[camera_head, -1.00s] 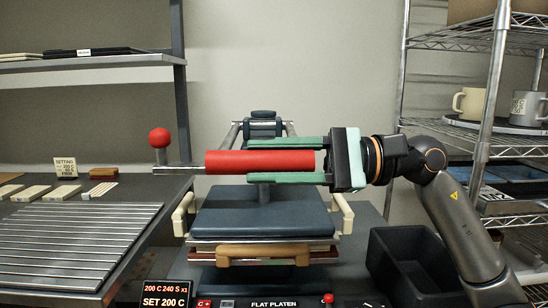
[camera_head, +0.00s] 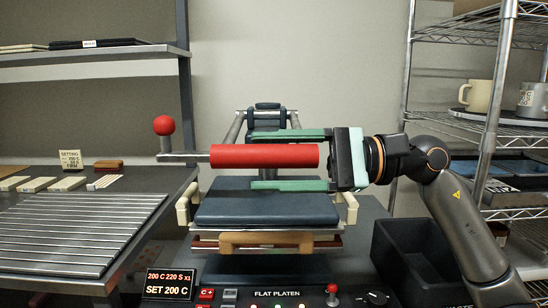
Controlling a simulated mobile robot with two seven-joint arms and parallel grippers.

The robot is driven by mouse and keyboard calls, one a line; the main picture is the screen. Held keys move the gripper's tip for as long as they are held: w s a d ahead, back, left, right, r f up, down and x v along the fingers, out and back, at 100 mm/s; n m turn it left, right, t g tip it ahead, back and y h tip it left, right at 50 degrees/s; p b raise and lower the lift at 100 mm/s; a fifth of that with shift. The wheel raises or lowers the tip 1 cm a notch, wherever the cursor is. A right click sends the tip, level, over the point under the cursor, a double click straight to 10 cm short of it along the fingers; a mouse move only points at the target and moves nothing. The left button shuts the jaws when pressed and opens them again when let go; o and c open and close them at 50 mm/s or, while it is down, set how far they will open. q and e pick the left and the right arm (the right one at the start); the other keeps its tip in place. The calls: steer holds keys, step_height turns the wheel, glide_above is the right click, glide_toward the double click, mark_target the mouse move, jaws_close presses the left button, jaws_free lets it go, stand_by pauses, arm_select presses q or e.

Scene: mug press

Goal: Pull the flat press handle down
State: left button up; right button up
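The flat press handle is a red horizontal cylinder (camera_head: 265,156) in the middle of the head view, raised above the press. My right gripper (camera_head: 255,160) reaches in from the right, its green fingers one above and one below the handle. It is open; a gap shows between the handle and the lower finger, while the upper finger lies very close to the handle's top. The dark blue upper platen (camera_head: 265,208) sits below, with a brown handle bar (camera_head: 265,240) at its front. My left gripper is not in view.
A front panel reads "FLAT PLATEN" (camera_head: 276,293), with a small red-knobbed lever (camera_head: 332,290) at its right. A slatted metal rack (camera_head: 75,230) lies left. A red ball knob (camera_head: 164,125) stands beside the handle's left end. A dark bin (camera_head: 415,255) and mug shelves (camera_head: 490,130) are right.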

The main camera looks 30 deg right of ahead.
steer(key=shift+r, duration=0.15)
steer(key=shift+s+d, duration=0.2)
steer(key=shift+d, duration=0.25)
steer(key=b+v, duration=0.1)
steer(key=v, duration=1)
steer(key=shift+s+d+b, duration=0.2)
steer(key=shift+s+b, duration=0.05)
steer(key=shift+b, duration=0.1)
stand_by(0.5)
